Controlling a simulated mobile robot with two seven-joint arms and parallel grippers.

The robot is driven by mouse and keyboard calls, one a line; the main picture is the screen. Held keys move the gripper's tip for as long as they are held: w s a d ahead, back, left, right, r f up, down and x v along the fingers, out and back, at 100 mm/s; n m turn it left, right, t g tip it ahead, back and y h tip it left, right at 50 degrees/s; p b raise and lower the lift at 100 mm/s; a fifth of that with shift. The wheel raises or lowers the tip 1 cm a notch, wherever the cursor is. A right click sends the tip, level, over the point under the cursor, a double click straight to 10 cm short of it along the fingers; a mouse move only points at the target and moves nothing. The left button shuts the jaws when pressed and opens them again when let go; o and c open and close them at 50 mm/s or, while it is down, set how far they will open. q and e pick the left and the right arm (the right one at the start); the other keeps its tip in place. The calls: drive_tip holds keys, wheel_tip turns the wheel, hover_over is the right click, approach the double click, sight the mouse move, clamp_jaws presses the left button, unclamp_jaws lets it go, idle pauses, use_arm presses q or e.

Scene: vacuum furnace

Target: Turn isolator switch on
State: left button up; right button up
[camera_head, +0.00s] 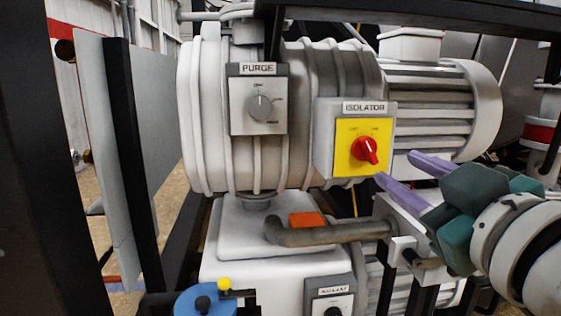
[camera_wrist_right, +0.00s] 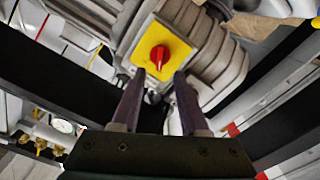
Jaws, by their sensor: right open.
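The isolator switch is a red rotary knob (camera_head: 366,149) on a yellow plate (camera_head: 347,164) in a grey box labelled ISOLATOR, right of centre in the head view. The knob's pointer looks tilted in the head view. My right gripper (camera_head: 405,172) is open, its two purple fingers pointing at the knob from the lower right, apart from it. In the right wrist view the red knob (camera_wrist_right: 158,57) lies ahead of the open right gripper (camera_wrist_right: 160,78), roughly between the two fingertip directions. Nothing is between the fingers. My left gripper is not in view.
A grey PURGE dial box (camera_head: 259,103) sits left of the isolator box. A bent grey pipe (camera_head: 325,234) runs below it, near my right gripper. Black frame bars (camera_head: 135,160) stand at the left and cross the top. Another small dial box (camera_head: 331,300) is at the bottom.

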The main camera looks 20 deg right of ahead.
sight(372, 154)
drive_tip(key=x, duration=0.7)
drive_tip(key=shift+w+b, duration=0.2)
drive_tip(key=shift+b, duration=0.2)
clamp_jaws()
